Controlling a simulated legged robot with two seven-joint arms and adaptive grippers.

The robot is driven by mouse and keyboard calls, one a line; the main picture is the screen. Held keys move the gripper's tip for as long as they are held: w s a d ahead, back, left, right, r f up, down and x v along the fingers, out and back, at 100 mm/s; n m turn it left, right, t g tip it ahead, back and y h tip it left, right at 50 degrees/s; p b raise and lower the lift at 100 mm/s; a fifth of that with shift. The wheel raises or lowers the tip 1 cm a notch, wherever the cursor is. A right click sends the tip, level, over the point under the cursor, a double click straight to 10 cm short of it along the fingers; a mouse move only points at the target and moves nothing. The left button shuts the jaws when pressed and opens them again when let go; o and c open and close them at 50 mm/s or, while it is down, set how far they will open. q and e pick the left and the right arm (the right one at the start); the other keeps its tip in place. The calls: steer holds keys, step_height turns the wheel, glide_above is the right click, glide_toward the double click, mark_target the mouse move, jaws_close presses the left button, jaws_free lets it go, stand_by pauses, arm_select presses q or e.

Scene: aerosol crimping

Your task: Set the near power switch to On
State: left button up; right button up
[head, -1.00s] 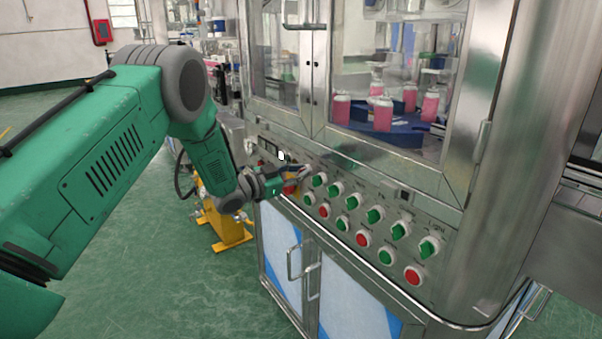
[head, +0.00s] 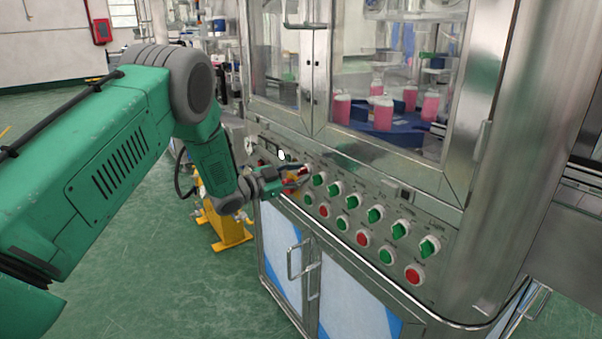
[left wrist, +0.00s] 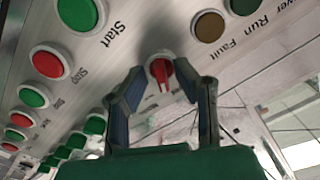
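The power switch is a red rotary knob (left wrist: 160,72) on a pale round base, seen in the left wrist view between my fingertips. Its raised handle stands nearly upright in that view, and I cannot read its position marks. My left gripper (left wrist: 160,88) is open, with one finger on each side of the knob and small gaps showing. In the head view, my left gripper (head: 300,177) is at the far left end of the button panel, and red shows between its fingers. Whether the fingers touch the panel is unclear. My right gripper is not in view.
The sloping panel carries several green buttons (head: 375,215) and red buttons (head: 324,210) close to the right of the gripper. A Start button (left wrist: 77,14) and a Stop button (left wrist: 50,62) are nearby. A metal door handle (head: 293,262) sticks out below the panel.

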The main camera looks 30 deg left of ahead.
arm_select(q)
steer(key=shift+a+r, duration=0.1)
steer(key=shift+s+a, duration=0.1)
steer(key=shift+s, duration=0.2)
steer(key=v, duration=1.1)
steer(key=shift+a, duration=0.2)
steer(key=shift+s, duration=0.1)
steer(key=s+d+f+n+g+y, duration=0.25)
steer(key=s+d+f, duration=0.3)
steer(key=f, duration=0.45)
steer(key=s+d+f+n+g+y, duration=0.2)
steer(key=s+d+f+n+g, duration=0.3)
steer(key=f, duration=0.5)
steer(key=s+d+f+g, duration=0.2)
steer(key=s+d, duration=0.1)
steer(key=s, duration=0.6)
steer(key=s+d+f+n+g+y, duration=0.1)
steer(key=s+d+f+g, duration=0.2)
steer(key=s, duration=0.5)
steer(key=s+d+f+n+g+y, duration=0.1)
steer(key=s+d+f+g, duration=0.2)
steer(key=s, duration=0.6)
steer(key=shift+s+f+p, duration=0.15)
steer(key=shift+s+p, duration=0.2)
